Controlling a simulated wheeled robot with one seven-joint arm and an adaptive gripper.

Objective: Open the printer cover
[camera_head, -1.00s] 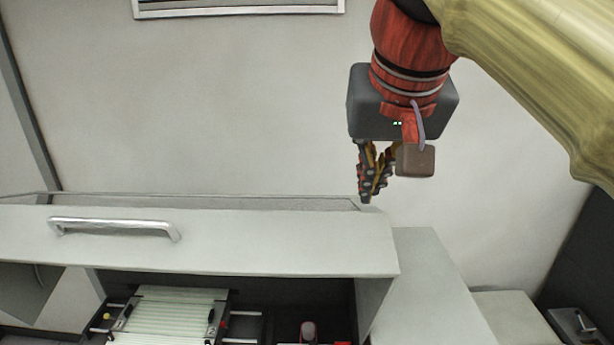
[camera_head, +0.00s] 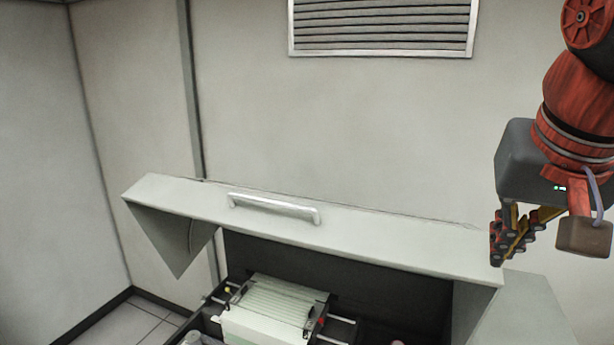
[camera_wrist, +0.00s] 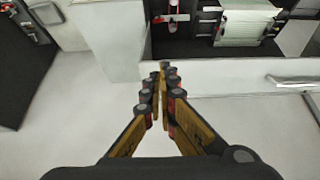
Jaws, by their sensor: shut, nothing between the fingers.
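The printer cover (camera_head: 350,232) is a pale grey panel with a silver bar handle (camera_head: 275,207). It stands raised, and the printer's inside shows below it, with striped paper (camera_head: 268,312) on its feed. In the wrist view the cover (camera_wrist: 230,75) runs along the right, with its handle (camera_wrist: 290,82) at the right edge. My gripper (camera_head: 497,262) is shut and empty. In the head view it is at the cover's right end, well away from the handle. In the wrist view the fingertips (camera_wrist: 160,68) point at the cover's end; I cannot tell whether they touch it.
A pale side cabinet (camera_head: 525,308) stands right of the printer. A wall vent (camera_head: 382,28) is above and behind. Open floor (camera_head: 135,320) shows at the lower left.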

